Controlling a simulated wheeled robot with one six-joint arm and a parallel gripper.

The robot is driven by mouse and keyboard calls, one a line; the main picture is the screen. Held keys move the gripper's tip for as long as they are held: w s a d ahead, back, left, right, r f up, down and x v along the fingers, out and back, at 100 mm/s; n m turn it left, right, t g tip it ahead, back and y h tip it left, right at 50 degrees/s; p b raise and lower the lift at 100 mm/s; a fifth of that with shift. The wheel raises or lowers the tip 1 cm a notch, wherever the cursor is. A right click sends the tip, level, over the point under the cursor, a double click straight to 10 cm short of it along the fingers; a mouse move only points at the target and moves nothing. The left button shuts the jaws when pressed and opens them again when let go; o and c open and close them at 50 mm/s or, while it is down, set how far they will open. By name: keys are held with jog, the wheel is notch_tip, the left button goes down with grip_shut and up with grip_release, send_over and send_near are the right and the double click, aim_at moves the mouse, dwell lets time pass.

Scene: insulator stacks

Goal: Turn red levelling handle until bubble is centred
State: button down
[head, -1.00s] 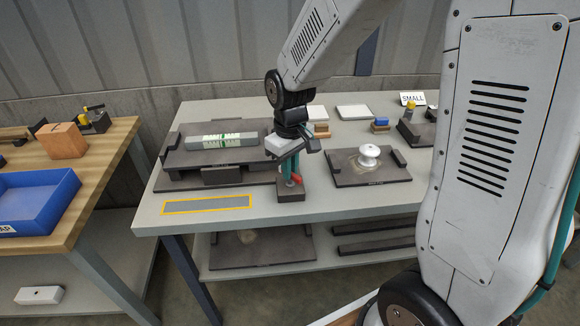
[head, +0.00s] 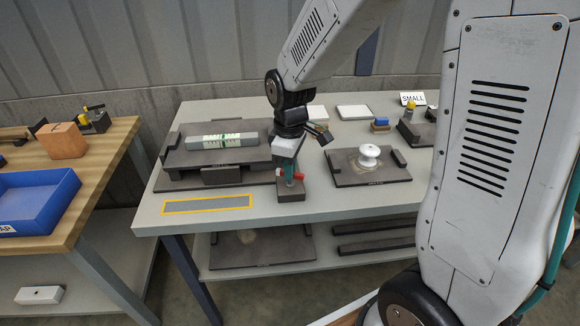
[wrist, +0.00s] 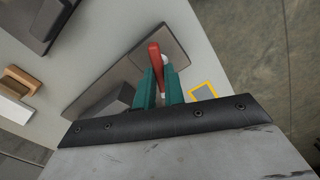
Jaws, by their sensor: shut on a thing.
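The red levelling handle (head: 299,176) stands on a dark block (head: 291,193) at the front of the grey table. In the wrist view the red handle (wrist: 155,56) sits between my two teal fingertips. My gripper (head: 289,174) points down and is shut on it; the fingers partly hide it in the head view. The long grey-green level (head: 222,141) lies on a dark plate (head: 200,172) left of the handle. Its bubble is too small to make out.
A white insulator (head: 369,156) stands on a dark plate to the right. A yellow-edged grey strip (head: 207,204) is marked on the table front left. White pads (head: 354,112) and a blue block (head: 381,122) lie farther back. A blue bin (head: 35,203) is on the wooden table.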

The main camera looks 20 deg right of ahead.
jog(key=c, duration=1.5)
grip_release()
notch_tip(320, 180, up, 8)
jog(key=shift+f, duration=0.1)
jog(key=s+d+r+m, duration=0.1)
jog(key=s+r+m, duration=0.1)
jog(key=s, duration=0.5)
jog(key=s+d+r+m+t, duration=0.1)
jog(key=s+r+m, duration=0.2)
jog(key=s, duration=0.5)
jog(key=s+d+r+m, duration=0.1)
jog(key=s+r+m, duration=0.2)
jog(key=s, duration=0.4)
jog(key=shift+s+r+m, duration=0.1)
jog(key=shift+s+m, duration=0.25)
jog(key=shift+m, duration=0.35)
